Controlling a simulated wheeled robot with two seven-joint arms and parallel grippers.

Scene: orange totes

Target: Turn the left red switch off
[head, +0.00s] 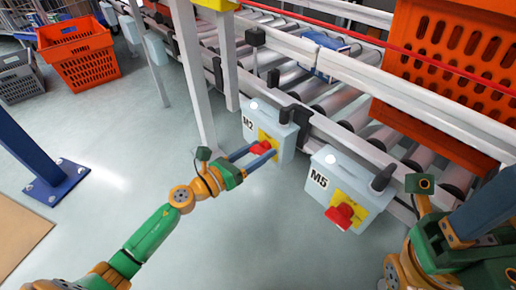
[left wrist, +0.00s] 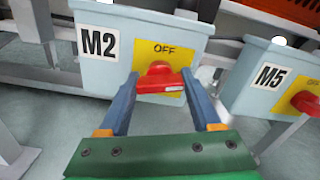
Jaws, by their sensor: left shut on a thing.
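The left red switch (head: 259,148) is on the yellow plate of the grey M2 box (head: 248,124). In the left wrist view the switch (left wrist: 160,79) shows as a red knob with a wide handle lying across, below the word OFF. My left gripper (head: 263,151) has its two blue fingers on either side of this handle and is shut on it. The right red switch (head: 341,215) is on the M5 box (head: 322,186), untouched. My right gripper (head: 478,216) shows only in part at the lower right, and its finger gap is hidden.
A roller conveyor (head: 300,80) with metal rails runs behind the boxes. An orange tote (head: 455,60) stands on it. A metal leg (head: 192,75) rises left of M2. Orange and grey crates (head: 80,58) are far left. The floor at left is open.

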